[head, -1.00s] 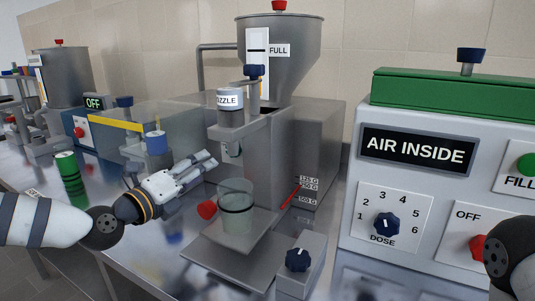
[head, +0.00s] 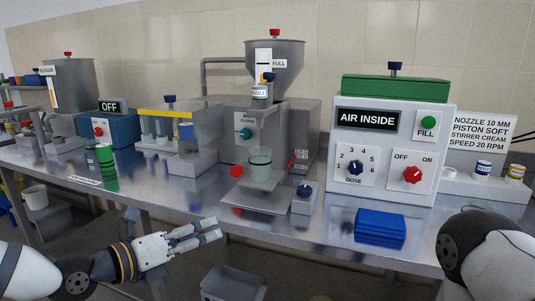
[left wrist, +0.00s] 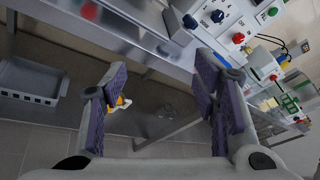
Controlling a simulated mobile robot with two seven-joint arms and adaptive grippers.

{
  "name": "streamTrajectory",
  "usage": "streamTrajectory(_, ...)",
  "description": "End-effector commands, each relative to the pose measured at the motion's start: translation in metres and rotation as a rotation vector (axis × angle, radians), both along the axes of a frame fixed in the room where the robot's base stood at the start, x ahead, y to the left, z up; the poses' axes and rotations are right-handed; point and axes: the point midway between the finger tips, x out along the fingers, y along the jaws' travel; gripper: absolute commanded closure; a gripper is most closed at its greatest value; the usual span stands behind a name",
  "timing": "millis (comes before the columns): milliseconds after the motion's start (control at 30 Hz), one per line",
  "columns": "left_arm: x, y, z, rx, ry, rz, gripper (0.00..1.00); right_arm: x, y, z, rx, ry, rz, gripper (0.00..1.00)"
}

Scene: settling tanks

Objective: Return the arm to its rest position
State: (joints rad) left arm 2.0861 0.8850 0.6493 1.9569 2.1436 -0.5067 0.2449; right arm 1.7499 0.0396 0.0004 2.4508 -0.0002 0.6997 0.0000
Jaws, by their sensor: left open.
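My left gripper (head: 208,232) is open and empty in the head view, in front of and below the table's front edge, with its fingers pointing right. In the left wrist view its two padded fingers (left wrist: 165,95) stand apart with nothing between them but the floor and a table leg beyond. My right arm shows only as a dark joint and white link at the right edge of the head view; its gripper is out of the picture.
The steel table (head: 330,232) runs across the view. A clear beaker (head: 260,165) stands under the filler's nozzle (head: 259,91). The AIR INSIDE machine (head: 390,135) stands to its right, with blue pouches (head: 380,228) in front. A grey crate (head: 232,284) is below the table.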

Motion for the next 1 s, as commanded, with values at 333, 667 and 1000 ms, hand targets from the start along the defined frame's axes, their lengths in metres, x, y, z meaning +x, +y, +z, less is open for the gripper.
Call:
streamTrajectory(333,-0.235,-0.064,-0.193,0.706,0.052,-0.971,0.46,0.0,0.0,0.0,0.0,0.0,0.0,0.6)
streamTrajectory(667,-0.411,0.081,-0.285,1.359,-0.711,-2.283,0.46,0.0,0.0,0.0,0.0,0.0,0.0,0.6)
streamTrajectory(1000,-0.418,0.082,-0.284,1.383,-1.21,-2.453,0.46,0.0,0.0,0.0,0.0,-0.001,-0.001,0.6)
